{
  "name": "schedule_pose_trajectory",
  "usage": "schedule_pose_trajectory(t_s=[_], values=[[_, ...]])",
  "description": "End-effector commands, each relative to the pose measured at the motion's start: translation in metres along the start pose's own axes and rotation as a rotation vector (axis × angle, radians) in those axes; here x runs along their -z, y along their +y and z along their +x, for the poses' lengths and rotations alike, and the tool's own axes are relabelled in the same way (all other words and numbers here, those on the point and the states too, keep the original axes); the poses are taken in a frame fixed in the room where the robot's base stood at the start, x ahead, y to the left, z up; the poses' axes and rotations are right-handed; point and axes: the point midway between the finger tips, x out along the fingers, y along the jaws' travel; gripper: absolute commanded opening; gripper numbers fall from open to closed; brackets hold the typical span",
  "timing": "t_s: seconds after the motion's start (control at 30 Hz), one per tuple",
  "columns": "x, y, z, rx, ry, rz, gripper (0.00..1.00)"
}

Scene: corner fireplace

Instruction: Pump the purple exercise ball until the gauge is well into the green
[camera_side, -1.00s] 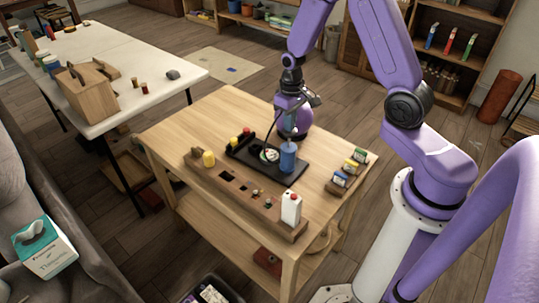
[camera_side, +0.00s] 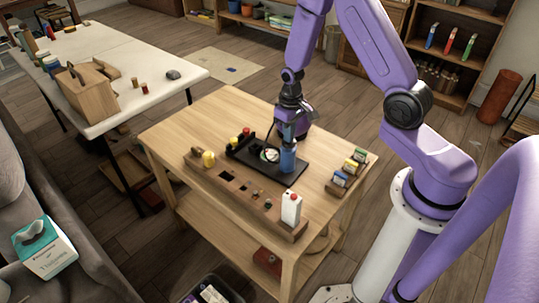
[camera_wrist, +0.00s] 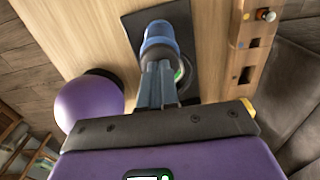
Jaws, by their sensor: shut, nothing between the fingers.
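The blue pump (camera_side: 287,158) stands upright on a black base plate (camera_side: 245,152) on the wooden table. My gripper (camera_wrist: 158,78) is shut and empty, with its fingertips right at the pump's top, seemingly touching it. In the wrist view the blue pump (camera_wrist: 158,38) lies just beyond the fingertips. The round gauge (camera_side: 270,155) has a pale face with some green beside the pump; its needle is too small to read. It is mostly hidden behind the fingers in the wrist view. The purple ball (camera_wrist: 88,104) shows left of my fingers there; my gripper mostly hides it in the side view.
A wooden rack (camera_side: 240,194) with slots runs along the table's front, with a yellow piece (camera_side: 208,159) and a white bottle (camera_side: 291,208) on it. Small boxes (camera_side: 348,172) stand at the right edge. The table's back left is clear.

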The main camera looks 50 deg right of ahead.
Motion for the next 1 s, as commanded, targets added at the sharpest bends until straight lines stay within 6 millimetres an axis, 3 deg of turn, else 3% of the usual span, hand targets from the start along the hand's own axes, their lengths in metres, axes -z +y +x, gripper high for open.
schedule_pose_trajectory(t_s=[1.0], values=[[0.000, 0.000, -0.063, 0.000, 0.000, 0.000, 0.00]])
